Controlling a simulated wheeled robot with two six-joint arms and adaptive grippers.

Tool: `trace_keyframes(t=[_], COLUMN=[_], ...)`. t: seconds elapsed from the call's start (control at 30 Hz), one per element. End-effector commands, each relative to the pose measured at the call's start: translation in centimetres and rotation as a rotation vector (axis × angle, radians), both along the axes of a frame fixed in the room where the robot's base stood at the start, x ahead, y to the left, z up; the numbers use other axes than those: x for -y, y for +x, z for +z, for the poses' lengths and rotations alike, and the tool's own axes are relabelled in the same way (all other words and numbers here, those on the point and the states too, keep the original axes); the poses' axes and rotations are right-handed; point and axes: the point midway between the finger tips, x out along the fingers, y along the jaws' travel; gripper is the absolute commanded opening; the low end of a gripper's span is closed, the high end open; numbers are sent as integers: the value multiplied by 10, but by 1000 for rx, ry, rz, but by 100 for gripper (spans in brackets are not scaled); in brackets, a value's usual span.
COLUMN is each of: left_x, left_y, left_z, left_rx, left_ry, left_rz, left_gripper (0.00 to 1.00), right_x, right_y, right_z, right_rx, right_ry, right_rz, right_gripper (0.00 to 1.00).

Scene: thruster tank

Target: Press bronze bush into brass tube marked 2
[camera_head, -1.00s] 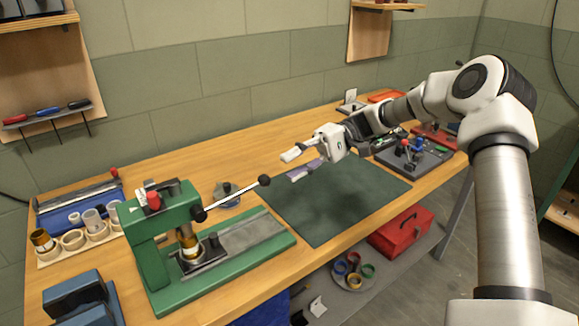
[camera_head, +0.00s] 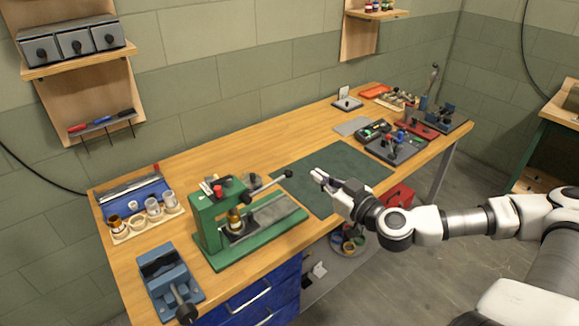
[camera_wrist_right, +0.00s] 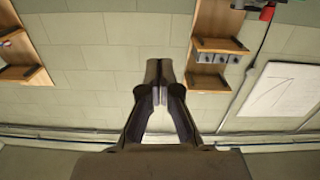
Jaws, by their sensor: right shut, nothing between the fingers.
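The green press (camera_head: 209,228) stands on the bench with its lever (camera_head: 268,184) slanting up to the right, ending in a black ball. A brass-coloured cylindrical part (camera_head: 234,217) stands upright under the ram; whether a bush sits in its top I cannot tell. A wooden tray (camera_head: 150,230) to the left holds several rings and cylinders, one brass-coloured (camera_head: 116,222). No number 2 is legible. My right gripper (camera_head: 318,177) is over the green mat's front part, right of the lever ball and apart from it. Its fingers are together and empty in the wrist view (camera_wrist_right: 158,72).
A blue vise (camera_head: 165,275) stands at the bench's front left. The green mat (camera_head: 345,165) is clear. Fixtures and small parts (camera_head: 400,145) crowd the bench's right end. A red box (camera_head: 400,195) is below the bench top.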

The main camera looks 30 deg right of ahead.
Motion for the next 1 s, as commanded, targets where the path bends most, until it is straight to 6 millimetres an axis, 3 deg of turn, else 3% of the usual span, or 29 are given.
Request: trace_keyframes(t=[0.37,0.67,0.9,1.0], left_x=[1,1,1,1], left_y=[0,0,1,1], left_z=[-77,-93,-96,-94], left_rx=[0,0,0,0], left_ry=[0,0,0,0], left_rz=[-1,0,0,0], left_gripper=[57,57,57,57], right_x=[-2,-3,-8,-6], right_y=[26,59,100,104], right_z=[-15,-9,-9,-28], right_rx=[0,-7,-6,-10], right_ry=[-11,-12,-12,-3], right_rz=[1,-1,2,0], right_gripper=[0,0,0,0])
